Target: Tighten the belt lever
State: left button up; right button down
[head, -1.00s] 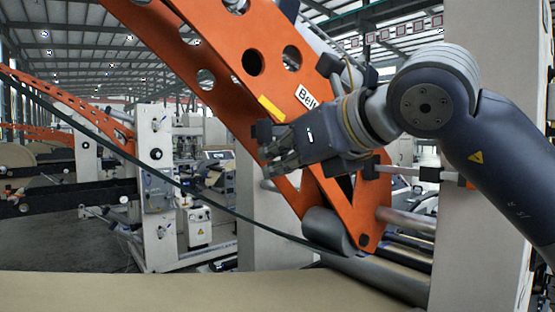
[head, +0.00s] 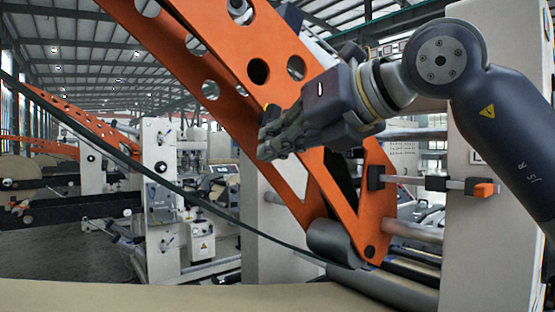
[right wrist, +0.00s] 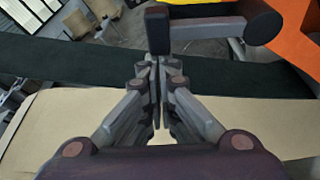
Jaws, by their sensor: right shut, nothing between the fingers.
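The orange belt arm (head: 349,205) slants across the head view, with round holes and a roller (head: 336,243) at its lower end. My right gripper (head: 268,143) is in front of this arm and hides part of it. In the right wrist view its fingers (right wrist: 155,75) are pressed together with nothing between them. A dark end piece (head: 271,114) shows above the fingers in the head view. My left gripper is out of view.
The dark green belt (head: 120,155) runs down to the roller and crosses the wrist view (right wrist: 60,72). Brown paper (head: 150,296) lies below. A grey bar with an orange end (head: 482,189) crosses a white post (head: 462,245). Other machines stand behind.

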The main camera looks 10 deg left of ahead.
jog(key=shift+w+r+m+g+y, duration=0.1)
jog(key=shift+r+m+g+y, duration=0.25)
jog(key=shift+r+m, duration=0.9)
jog(key=shift+d+r, duration=0.1)
jog(key=shift+r, duration=0.05)
